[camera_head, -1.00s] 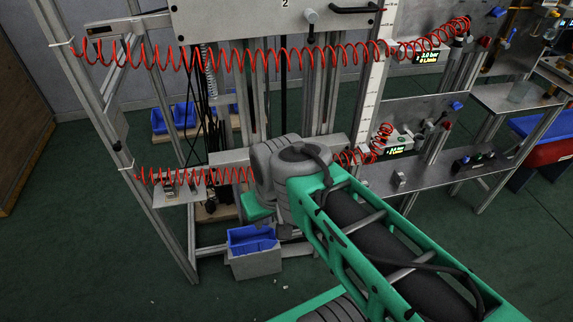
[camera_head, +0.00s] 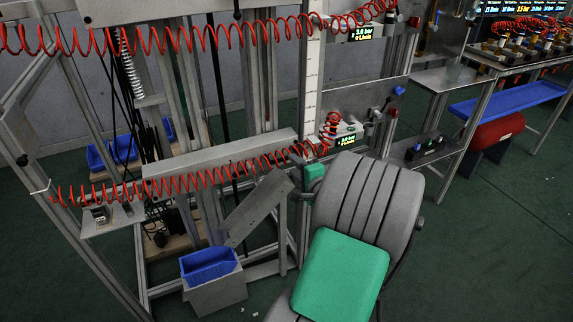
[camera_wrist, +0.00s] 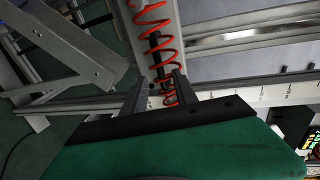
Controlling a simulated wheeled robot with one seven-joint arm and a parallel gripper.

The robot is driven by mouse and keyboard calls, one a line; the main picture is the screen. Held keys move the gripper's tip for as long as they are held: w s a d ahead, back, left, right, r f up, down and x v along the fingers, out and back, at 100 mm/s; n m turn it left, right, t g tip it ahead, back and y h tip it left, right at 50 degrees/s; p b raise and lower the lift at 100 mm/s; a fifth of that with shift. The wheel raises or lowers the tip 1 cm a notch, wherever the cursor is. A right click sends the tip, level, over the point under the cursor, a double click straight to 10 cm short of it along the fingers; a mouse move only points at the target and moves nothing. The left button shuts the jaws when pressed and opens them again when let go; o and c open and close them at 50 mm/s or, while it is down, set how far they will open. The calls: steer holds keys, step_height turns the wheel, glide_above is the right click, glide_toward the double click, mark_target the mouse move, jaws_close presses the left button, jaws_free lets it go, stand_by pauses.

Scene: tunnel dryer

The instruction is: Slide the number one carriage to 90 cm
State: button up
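A lower grey crossbar (camera_head: 219,165), which I take as the number one carriage, spans the frame with a red coiled hose across it. No number is readable on it. A white scale strip (camera_head: 312,85) stands upright at its right; marks also show on it in the wrist view (camera_wrist: 262,96), too small to read. My gripper (camera_head: 303,152) is at the crossbar's right end, its fingers small in the head view. In the wrist view my gripper (camera_wrist: 160,80) has two dark fingers apart, with a black bar (camera_wrist: 156,50) and red coil between or just beyond them. Contact cannot be told.
An upper panel (camera_head: 140,8) carries another red hose. A blue bin (camera_head: 208,264) on a grey box stands on the floor below. A slanted grey plate (camera_head: 257,208) is under the crossbar. Shelves with a valve box (camera_head: 426,147) stand to the right. Open green floor lies front right.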

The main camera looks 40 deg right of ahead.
mark_target(287, 159)
steer(key=x, duration=0.6)
steer(key=shift+w, duration=0.35)
steer(key=shift+c, duration=0.2)
jaws_close()
steer(key=shift+f, duration=0.1)
stand_by(0.6)
